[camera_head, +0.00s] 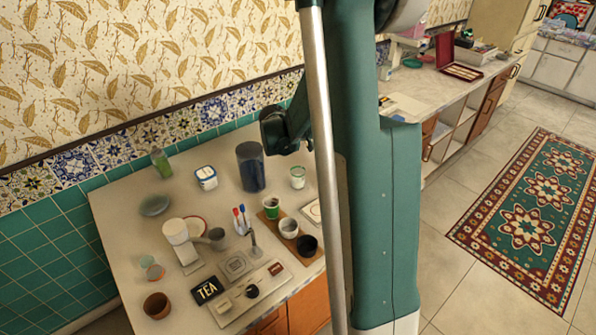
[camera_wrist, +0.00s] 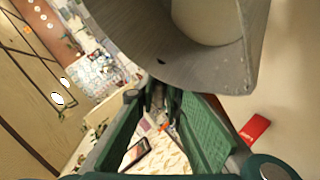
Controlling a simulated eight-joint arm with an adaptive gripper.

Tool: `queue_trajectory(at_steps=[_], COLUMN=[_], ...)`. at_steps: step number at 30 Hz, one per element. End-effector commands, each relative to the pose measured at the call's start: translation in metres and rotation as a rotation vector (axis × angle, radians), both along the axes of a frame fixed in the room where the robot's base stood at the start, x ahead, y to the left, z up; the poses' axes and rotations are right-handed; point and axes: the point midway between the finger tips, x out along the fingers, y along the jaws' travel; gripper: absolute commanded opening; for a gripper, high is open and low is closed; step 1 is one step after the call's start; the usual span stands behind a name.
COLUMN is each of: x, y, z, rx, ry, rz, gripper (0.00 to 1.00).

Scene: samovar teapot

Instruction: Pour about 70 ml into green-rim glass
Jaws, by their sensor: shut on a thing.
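A tall dark blue-grey jug (camera_head: 250,168) stands upright at the back of the worktop. My gripper (camera_head: 272,132) is at its upper right side, shut on it. In the wrist view the grey wall of the jug (camera_wrist: 200,70) fills the top, with a pale rounded surface inside its rim; the gripper fingers (camera_wrist: 160,100) reach to it. I cannot tell whether the jug's base touches the worktop. The green-rim glass (camera_head: 297,177) stands upright to the right of the jug, close to my arm; its contents are too small to tell.
A green cup (camera_head: 271,208), a pale cup (camera_head: 288,228) and a black cup (camera_head: 307,245) stand on a wooden board in front. A white-and-blue box (camera_head: 206,178) and a green bottle (camera_head: 161,163) are left of the jug. My arm hides the worktop's right side.

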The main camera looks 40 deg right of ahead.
Motion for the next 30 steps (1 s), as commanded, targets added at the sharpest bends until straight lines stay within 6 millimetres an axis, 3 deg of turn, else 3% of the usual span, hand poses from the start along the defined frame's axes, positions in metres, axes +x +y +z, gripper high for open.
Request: queue_trajectory(at_steps=[30], x=[-0.022], y=[-0.012], z=[0.008], rx=[0.139], ry=[-0.251], rz=[0.001], gripper=[0.0])
